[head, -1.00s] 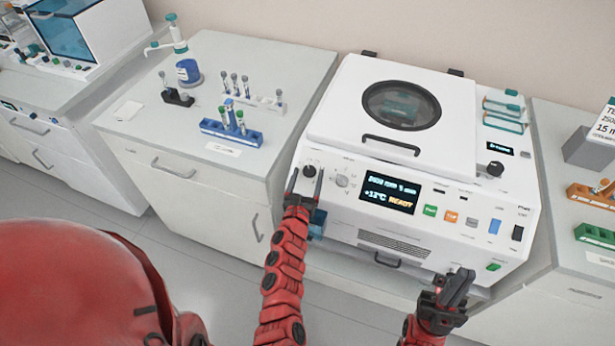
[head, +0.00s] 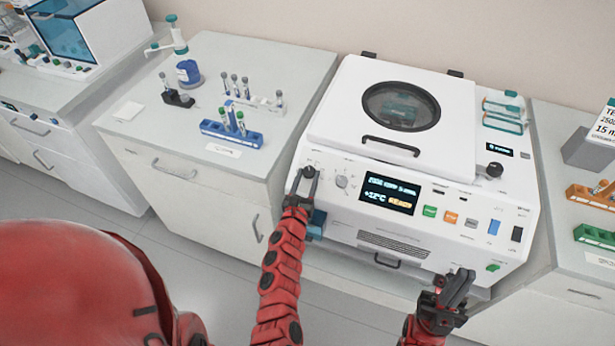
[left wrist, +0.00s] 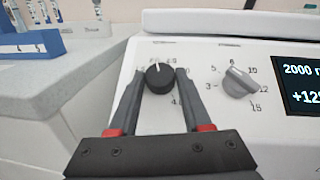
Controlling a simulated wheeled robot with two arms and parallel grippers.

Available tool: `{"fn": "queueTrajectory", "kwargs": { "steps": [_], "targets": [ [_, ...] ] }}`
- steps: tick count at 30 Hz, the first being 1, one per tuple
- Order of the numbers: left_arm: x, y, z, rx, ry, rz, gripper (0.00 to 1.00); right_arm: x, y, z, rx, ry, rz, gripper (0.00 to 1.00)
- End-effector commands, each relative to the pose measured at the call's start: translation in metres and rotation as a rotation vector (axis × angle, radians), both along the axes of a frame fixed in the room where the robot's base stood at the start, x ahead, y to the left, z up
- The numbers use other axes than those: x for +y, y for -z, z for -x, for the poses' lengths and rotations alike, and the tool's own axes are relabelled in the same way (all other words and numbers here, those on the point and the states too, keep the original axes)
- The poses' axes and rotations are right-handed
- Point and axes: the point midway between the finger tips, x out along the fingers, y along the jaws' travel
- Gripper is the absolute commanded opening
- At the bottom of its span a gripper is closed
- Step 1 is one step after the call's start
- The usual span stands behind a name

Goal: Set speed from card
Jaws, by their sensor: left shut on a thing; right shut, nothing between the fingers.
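The white centrifuge (head: 330,205) stands on the bench with its lid closed. On the left of its front panel is a black speed knob (left wrist: 160,78) with a white pointer mark turned roughly upward. My left gripper (head: 305,178) is shut on this knob, one finger on each side, as the left wrist view shows (left wrist: 158,82). The display (head: 390,193) is lit; in the left wrist view (left wrist: 300,85) it begins "2000". The card (head: 603,125) at the right edge is cut off. My right gripper (head: 460,280) is shut and empty, in front of the panel's lower right.
A grey knob (left wrist: 238,82) with a numbered scale sits just right of the black one. Green (head: 430,212) and orange (head: 450,217) buttons lie right of the display. A blue tube rack (head: 222,134) stands on the left bench.

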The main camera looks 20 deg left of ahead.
Motion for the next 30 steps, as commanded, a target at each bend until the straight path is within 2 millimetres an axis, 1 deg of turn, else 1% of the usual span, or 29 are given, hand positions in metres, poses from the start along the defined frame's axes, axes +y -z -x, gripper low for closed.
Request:
{"fn": "queueTrajectory", "kwargs": {
  "steps": [6, 12, 21, 30],
  "targets": [
    [0.003, -0.003, 0.000, 0.001, 0.091, -0.065, 0.00, 0.000, -0.015, 0.000, 0.000, 0.000, 0.000, 0.00],
    [0.008, -0.003, -0.001, -0.004, 0.217, -0.156, 0.00, 0.000, -0.024, 0.000, 0.000, 0.000, 0.000, 0.00],
    [0.011, 0.000, -0.001, -0.006, 0.403, -0.285, 0.00, 0.000, -0.027, 0.000, 0.000, 0.000, 0.000, 0.00],
    [0.012, -0.002, -0.003, -0.012, 0.514, -0.363, 0.00, 0.000, -0.026, 0.000, 0.000, 0.000, 0.000, 0.00]
  ]
}}
